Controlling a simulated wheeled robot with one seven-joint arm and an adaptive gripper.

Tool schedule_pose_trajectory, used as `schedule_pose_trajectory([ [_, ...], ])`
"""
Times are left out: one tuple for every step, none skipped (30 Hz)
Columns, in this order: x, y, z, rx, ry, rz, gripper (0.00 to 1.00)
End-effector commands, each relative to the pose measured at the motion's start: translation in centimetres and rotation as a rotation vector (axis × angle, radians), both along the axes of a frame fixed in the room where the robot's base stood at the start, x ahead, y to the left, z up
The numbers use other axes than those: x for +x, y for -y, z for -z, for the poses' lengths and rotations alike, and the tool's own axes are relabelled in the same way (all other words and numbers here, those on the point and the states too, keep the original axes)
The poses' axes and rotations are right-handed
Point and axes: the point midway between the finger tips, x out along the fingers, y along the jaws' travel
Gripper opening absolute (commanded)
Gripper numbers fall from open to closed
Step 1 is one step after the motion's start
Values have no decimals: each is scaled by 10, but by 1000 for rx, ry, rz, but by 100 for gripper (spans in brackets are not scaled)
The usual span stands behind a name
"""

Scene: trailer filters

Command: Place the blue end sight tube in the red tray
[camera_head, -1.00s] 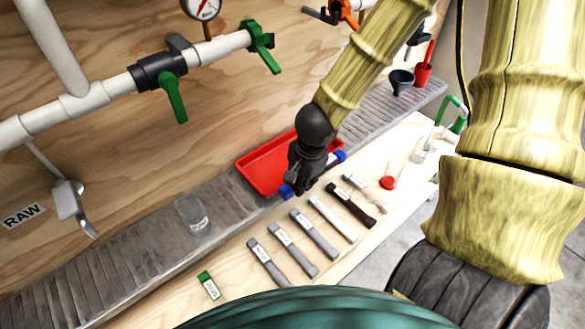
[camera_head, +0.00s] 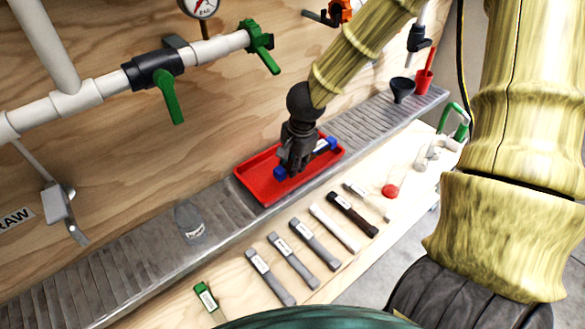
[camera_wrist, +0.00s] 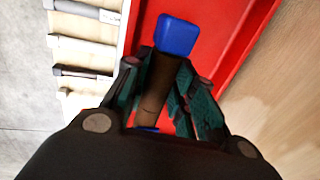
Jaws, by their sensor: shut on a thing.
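The blue end sight tube (camera_head: 324,146) has a blue cap at each end. My gripper (camera_head: 294,165) is shut around its middle and holds it over the red tray (camera_head: 268,194). In the wrist view, one blue cap of the tube (camera_wrist: 177,35) and its brownish body show between the fingers of my gripper (camera_wrist: 155,95), with the red tray (camera_wrist: 225,60) behind. I cannot tell whether the tube touches the tray floor. The tray sits on the grey ribbed ledge against the wooden wall.
Several labelled tubes, such as a dark brown one (camera_head: 353,214), lie in a row on the pale bench in front. A clear bottle (camera_head: 189,222) stands left of the tray. A black funnel (camera_head: 402,89) and red cup (camera_head: 422,82) stand at the right. Pipes with green valves (camera_head: 168,95) run above.

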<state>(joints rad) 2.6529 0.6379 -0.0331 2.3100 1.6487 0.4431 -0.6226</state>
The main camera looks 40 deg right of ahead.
Motion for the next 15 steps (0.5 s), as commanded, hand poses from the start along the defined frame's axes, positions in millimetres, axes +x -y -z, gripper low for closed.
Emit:
schedule_pose_trajectory([
  [2, 1, 0, 0, 1, 0, 0],
  [3, 2, 0, 0, 1, 0, 0],
  [5, 2, 0, -1, 1, -1, 0],
  [7, 3, 0, -1, 1, -1, 0],
  [9, 4, 0, -1, 1, 0, 0],
  [12, 6, 2, 0, 0, 1, 0],
  [10, 5, 10, -1, -2, -1, 0],
  [10, 5, 15, -2, -2, -2, 0],
  [10, 5, 22, -2, -2, -3, 0],
  [9, 5, 26, -2, -2, -2, 0],
  [10, 5, 30, -2, -2, -2, 0],
  [10, 5, 34, -1, -1, -2, 0],
  [10, 5, 36, 0, 0, -2, 0],
  [10, 5, 37, 0, 1, -3, 0],
  [10, 5, 37, 0, 1, -3, 0],
])
